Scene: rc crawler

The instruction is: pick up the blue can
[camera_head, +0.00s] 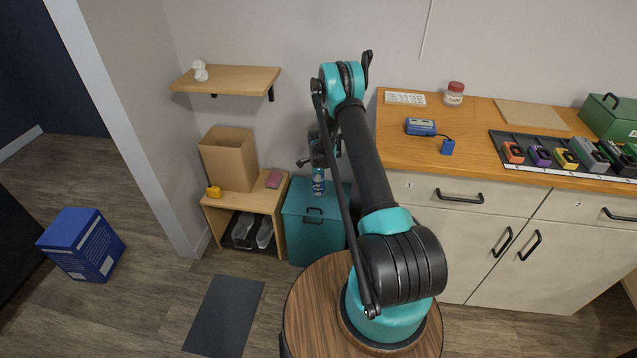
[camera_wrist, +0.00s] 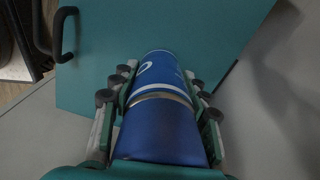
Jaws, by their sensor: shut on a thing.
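The blue can (camera_wrist: 158,125) lies between the two fingers of my gripper (camera_wrist: 158,96) in the wrist view. It is a blue cylinder with white markings and a pale band. The fingers press on both its sides, so my gripper is shut on it. In the head view the can (camera_head: 318,182) shows small below my gripper (camera_head: 318,165), in front of the teal cabinet. Whether its base touches the cabinet top cannot be told.
The teal cabinet (camera_head: 306,240) with a black handle stands beside a small wooden shelf unit (camera_head: 212,212) holding a cardboard box (camera_head: 230,160). A wooden counter (camera_head: 420,160) with drawers is on the right. A wall shelf (camera_head: 235,79) hangs above left.

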